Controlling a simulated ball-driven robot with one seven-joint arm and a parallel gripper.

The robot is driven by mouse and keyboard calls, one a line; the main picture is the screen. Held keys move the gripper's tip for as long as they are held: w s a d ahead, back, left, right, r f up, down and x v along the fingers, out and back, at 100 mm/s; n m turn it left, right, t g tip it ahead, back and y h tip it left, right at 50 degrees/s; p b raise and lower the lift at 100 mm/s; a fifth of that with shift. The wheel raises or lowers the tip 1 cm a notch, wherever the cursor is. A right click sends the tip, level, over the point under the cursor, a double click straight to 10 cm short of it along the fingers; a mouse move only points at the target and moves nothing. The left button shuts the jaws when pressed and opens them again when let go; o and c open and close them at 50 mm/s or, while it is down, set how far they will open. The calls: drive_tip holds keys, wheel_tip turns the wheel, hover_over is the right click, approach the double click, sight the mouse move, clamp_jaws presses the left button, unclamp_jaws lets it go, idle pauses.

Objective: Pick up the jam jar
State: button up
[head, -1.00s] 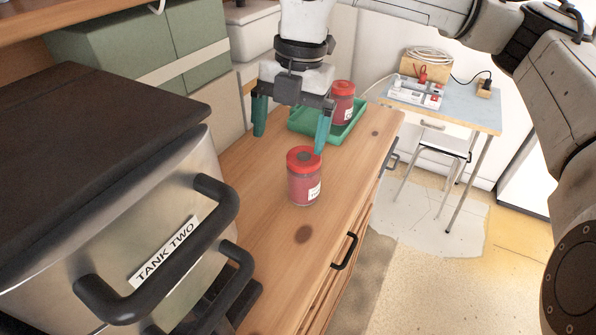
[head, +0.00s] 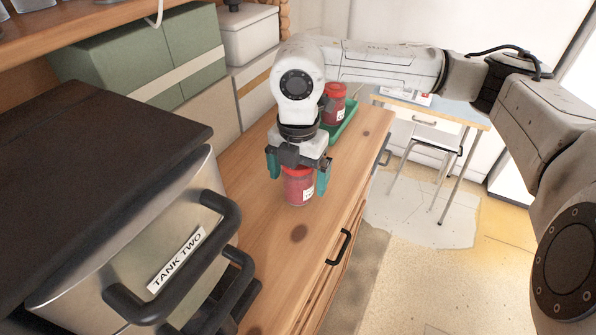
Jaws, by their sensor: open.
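A jam jar (head: 298,191) with a red lid and red contents stands upright on the wooden dresser top. My gripper (head: 298,176) is right above it, pointing down, with its teal fingers open on either side of the jar's upper part. The gripper body hides part of the lid. I cannot tell whether the fingers touch the glass. A second red-lidded jar (head: 334,103) stands farther back in a green tray (head: 343,128), partly hidden by my arm.
A steel tank (head: 150,255) labelled TANK TWO, with black handles, stands at the front left. Green boxes (head: 135,60) and a white container (head: 248,35) line the back left. The dresser top (head: 275,235) in front of the jar is clear. A small table (head: 445,108) stands beyond.

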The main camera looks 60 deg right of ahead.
drive_tip(key=shift+f, duration=0.75)
drive_tip(key=shift+c, duration=0.3)
drive_tip(key=c, duration=1.3)
